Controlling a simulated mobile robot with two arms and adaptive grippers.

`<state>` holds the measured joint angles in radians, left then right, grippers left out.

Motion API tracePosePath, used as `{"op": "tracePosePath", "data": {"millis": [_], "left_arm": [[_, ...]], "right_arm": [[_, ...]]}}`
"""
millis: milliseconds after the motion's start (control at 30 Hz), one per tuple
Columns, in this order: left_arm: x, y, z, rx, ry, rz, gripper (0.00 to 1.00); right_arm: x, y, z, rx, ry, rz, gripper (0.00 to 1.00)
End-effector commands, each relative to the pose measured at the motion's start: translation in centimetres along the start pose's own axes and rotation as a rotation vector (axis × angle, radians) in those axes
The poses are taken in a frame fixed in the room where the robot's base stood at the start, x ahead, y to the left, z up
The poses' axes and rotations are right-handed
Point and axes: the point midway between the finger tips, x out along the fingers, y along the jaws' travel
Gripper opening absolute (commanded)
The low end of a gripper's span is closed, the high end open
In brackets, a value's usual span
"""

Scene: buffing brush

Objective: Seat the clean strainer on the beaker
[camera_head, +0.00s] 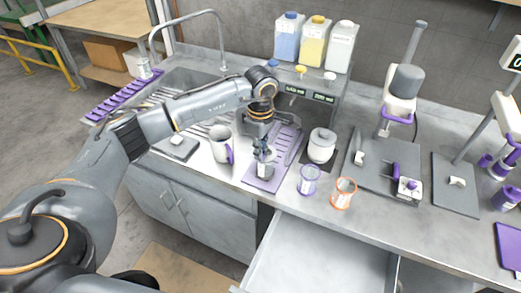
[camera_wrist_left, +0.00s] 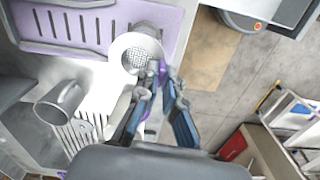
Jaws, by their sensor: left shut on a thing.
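My left gripper (camera_head: 262,146) is shut on the strainer (camera_head: 265,169), over the front part of the purple ribbed mat (camera_head: 288,145). In the left wrist view, the gripper (camera_wrist_left: 165,82) is at the side of the strainer (camera_wrist_left: 137,58), which shows a pale rim and a round mesh. A bit of purple shows between the fingers. I cannot tell whether the strainer touches the mat. A clear beaker with purple markings (camera_head: 309,181) stands right of the mat. A clear beaker with an orange rim (camera_head: 343,191) stands farther right. My right gripper is not in view.
A pale cup with a purple handle (camera_head: 220,146) stands left of the mat. A white lidded pot (camera_head: 321,146) stands behind the purple beaker. Bottles (camera_head: 314,42) stand on a shelf at the back. An open drawer (camera_head: 318,258) juts out below the counter's front edge.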

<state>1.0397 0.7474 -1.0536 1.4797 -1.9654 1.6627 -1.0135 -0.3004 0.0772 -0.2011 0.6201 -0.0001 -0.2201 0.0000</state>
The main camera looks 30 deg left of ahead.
Motion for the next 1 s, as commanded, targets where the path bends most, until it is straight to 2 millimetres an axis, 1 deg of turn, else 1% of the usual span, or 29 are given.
{"op": "tracePosePath", "data": {"millis": [333,367,400,700,1000], "left_arm": [[0.8,0.0,0.0,-0.001,0.000,0.000,0.00],[0.7,0.0,0.0,-0.001,0.000,0.000,0.14],[0.7,0.0,0.0,-0.001,0.000,0.000,0.17],[0.5,0.0,0.0,0.000,0.000,0.000,0.17],[-1.8,0.0,-0.1,-0.001,0.001,0.000,0.17]], "right_arm": [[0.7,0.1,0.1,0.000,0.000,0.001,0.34],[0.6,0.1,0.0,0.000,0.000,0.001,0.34],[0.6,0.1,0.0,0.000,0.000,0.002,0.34],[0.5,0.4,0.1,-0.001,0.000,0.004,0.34],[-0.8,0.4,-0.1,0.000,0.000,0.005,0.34]]}}
